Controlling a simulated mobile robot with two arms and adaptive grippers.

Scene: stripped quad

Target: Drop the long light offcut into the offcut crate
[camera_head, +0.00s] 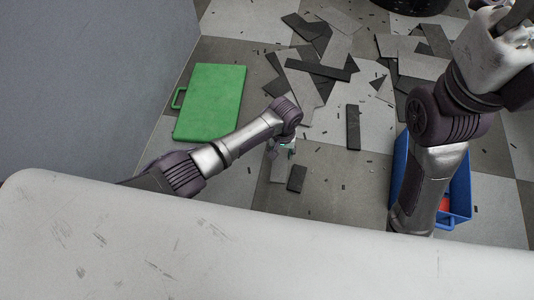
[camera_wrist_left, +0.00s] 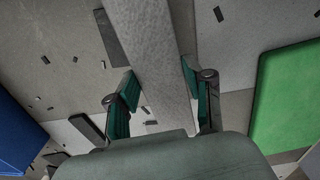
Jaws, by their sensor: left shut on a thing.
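My left gripper (camera_head: 283,146) is low over the floor in the middle of the head view. In the left wrist view its green-padded fingers (camera_wrist_left: 160,78) are shut on the long light offcut (camera_wrist_left: 150,35), a pale grey strip running up out of the picture. In the head view the offcut (camera_head: 279,170) shows only in part below the gripper. The blue crate (camera_head: 462,190) stands on the floor at the right, partly hidden by my right arm; it also shows at the left of the wrist view (camera_wrist_left: 17,135). My right gripper (camera_head: 514,14) is at the top right corner, partly cut off.
A green case-like slab (camera_head: 211,103) with a handle lies on the left; it also shows in the wrist view (camera_wrist_left: 286,98). Dark and light offcuts (camera_head: 320,65) are heaped at the back. A dark offcut (camera_head: 297,178) lies beside the gripper. A red thing (camera_head: 444,204) is in the crate.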

